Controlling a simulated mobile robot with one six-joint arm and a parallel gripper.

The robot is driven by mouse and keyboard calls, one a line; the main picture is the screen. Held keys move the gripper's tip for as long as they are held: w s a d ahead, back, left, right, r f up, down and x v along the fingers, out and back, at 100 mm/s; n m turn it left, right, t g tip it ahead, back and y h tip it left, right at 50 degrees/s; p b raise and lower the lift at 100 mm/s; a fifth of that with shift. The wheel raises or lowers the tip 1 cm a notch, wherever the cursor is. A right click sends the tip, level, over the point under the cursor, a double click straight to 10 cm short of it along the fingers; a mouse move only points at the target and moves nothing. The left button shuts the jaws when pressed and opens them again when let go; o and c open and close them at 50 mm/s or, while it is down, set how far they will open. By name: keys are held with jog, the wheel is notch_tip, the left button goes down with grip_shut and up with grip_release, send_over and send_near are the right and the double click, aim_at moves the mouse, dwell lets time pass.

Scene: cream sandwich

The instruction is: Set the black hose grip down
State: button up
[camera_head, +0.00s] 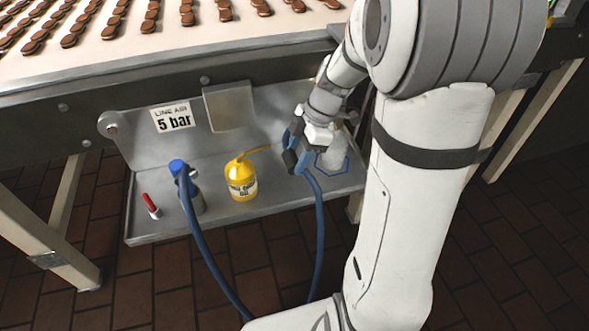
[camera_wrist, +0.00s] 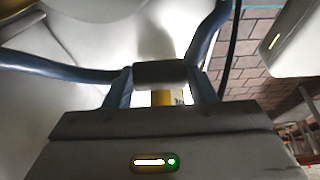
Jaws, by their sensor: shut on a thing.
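My gripper (camera_head: 301,148) is shut on the black hose grip (camera_head: 290,159), in front of the right part of the metal tray (camera_head: 275,191). The grip also shows in the wrist view (camera_wrist: 160,74) as a short dark cylinder across the middle, just beyond the gripper body. A blue hose (camera_head: 319,220) hangs from the grip, loops down past the tray's front edge and rises to a blue-capped fitting (camera_head: 179,168) on the left. I cannot tell whether the grip touches the tray.
A yellow oil can (camera_head: 242,183) stands mid-tray, left of the gripper. A red-and-white marker (camera_head: 151,206) is at the left. A grey object (camera_head: 334,153) with a blue outline around its base is behind the gripper. A conveyor (camera_head: 190,38) with biscuits is above.

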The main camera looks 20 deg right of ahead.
aim_at(292, 179)
jog(key=shift+f+b, duration=0.6)
jog(key=shift+f, duration=1.6)
jog(key=shift+f, duration=0.2)
jog(key=o, duration=1)
jog(key=shift+r, duration=0.1)
jog(key=shift+d+r, duration=0.1)
jog(key=shift+r, duration=0.35)
jog(key=p+v, duration=0.3)
jog(key=v, duration=0.8)
jog(key=s+a+m+h, duration=0.1)
jog(key=s+a+m, duration=0.1)
jog(key=s+m, duration=0.3)
jog(key=s+a+m+h, duration=0.2)
jog(key=s+m, duration=0.3)
jog(key=m, duration=0.2)
jog(key=s+a+m+t+h, duration=0.1)
jog(key=s+a+m, duration=0.1)
jog(key=s+m, duration=0.3)
jog(key=shift+f+m+h, duration=0.3)
jog(key=shift+f+m, duration=0.1)
jog(key=shift+m, duration=0.1)
